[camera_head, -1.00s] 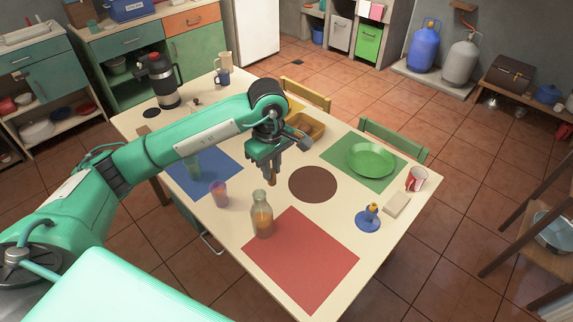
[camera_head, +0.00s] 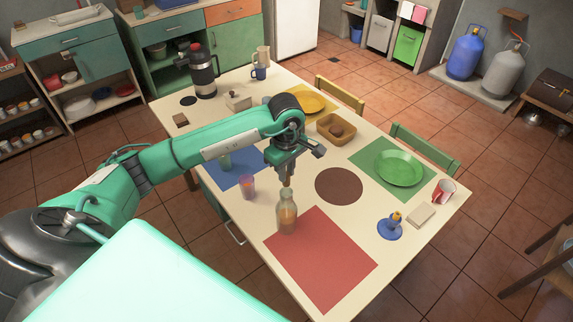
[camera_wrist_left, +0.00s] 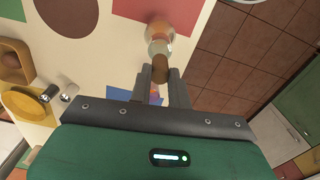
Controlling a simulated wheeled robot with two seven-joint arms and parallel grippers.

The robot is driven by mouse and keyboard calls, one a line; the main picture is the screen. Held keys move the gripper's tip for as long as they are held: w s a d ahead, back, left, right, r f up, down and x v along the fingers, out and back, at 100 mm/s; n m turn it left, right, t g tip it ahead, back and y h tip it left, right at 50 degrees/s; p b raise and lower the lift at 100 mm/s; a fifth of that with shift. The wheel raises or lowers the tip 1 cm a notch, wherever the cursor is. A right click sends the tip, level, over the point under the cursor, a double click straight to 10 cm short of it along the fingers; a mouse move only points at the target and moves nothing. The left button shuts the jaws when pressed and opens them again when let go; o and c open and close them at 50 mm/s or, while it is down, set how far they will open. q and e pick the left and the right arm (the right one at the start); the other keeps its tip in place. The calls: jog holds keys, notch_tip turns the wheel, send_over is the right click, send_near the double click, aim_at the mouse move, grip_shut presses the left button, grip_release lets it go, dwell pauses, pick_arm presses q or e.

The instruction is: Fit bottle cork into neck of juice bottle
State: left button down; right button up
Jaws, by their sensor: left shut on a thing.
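The juice bottle (camera_head: 287,217), clear with orange juice, stands upright at the left edge of the red mat (camera_head: 325,262). My left gripper (camera_head: 287,182) points down right above its neck. In the left wrist view, the gripper (camera_wrist_left: 160,76) is shut on the brown bottle cork (camera_wrist_left: 160,68). The bottle (camera_wrist_left: 158,33) shows just beyond the cork, its mouth lined up closely with it. I cannot tell whether the cork touches the rim or sits inside the neck. The cork is mostly hidden by the fingers in the head view. My right gripper is not in view.
A glass with a purple-orange drink (camera_head: 247,187) stands left of the bottle. A brown round mat (camera_head: 339,186), a green plate (camera_head: 399,167) and a blue candle holder (camera_head: 390,227) lie to the right. A wooden basket (camera_head: 338,130) is farther back.

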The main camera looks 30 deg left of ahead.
pick_arm(q)
jog(key=shift+f+b, duration=0.7)
jog(key=shift+f, duration=1.5)
jog(key=c, duration=1.2)
grip_release()
jog(key=shift+c, duration=0.2)
notch_tip(320, 180, up, 7)
jog(key=p, duration=0.2)
jog(key=shift+p, duration=0.3)
jog(key=shift+d, duration=0.1)
